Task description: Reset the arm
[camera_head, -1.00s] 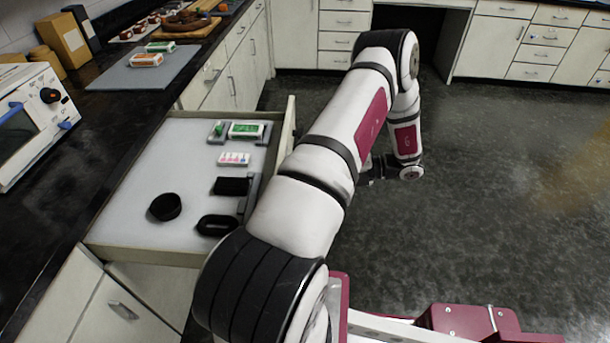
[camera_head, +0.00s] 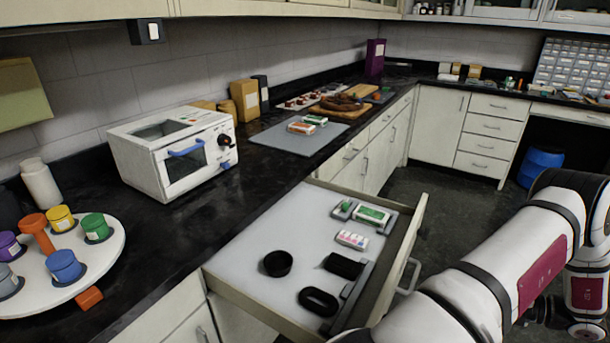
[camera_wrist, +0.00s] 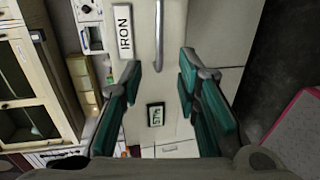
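My arm (camera_head: 500,280) reaches in from the lower right of the head view, to the right of the open drawer. My gripper shows in the wrist view (camera_wrist: 158,82) with its two green-padded fingers well apart and nothing between them. Past the fingers is a pale cabinet front (camera_wrist: 205,25) with a metal handle, a label reading IRON (camera_wrist: 124,32) and a second small label (camera_wrist: 155,116). In the head view only a small dark part of the gripper shows at the right, near the bottom edge.
The open drawer (camera_head: 250,255) holds several small black items and boxes. On the counter stand a white toaster oven (camera_head: 172,150), a round white tray (camera_head: 110,255) with coloured pots, and a grey mat (camera_head: 275,140). A blue bin (camera_head: 540,167) stands on the floor at the far right.

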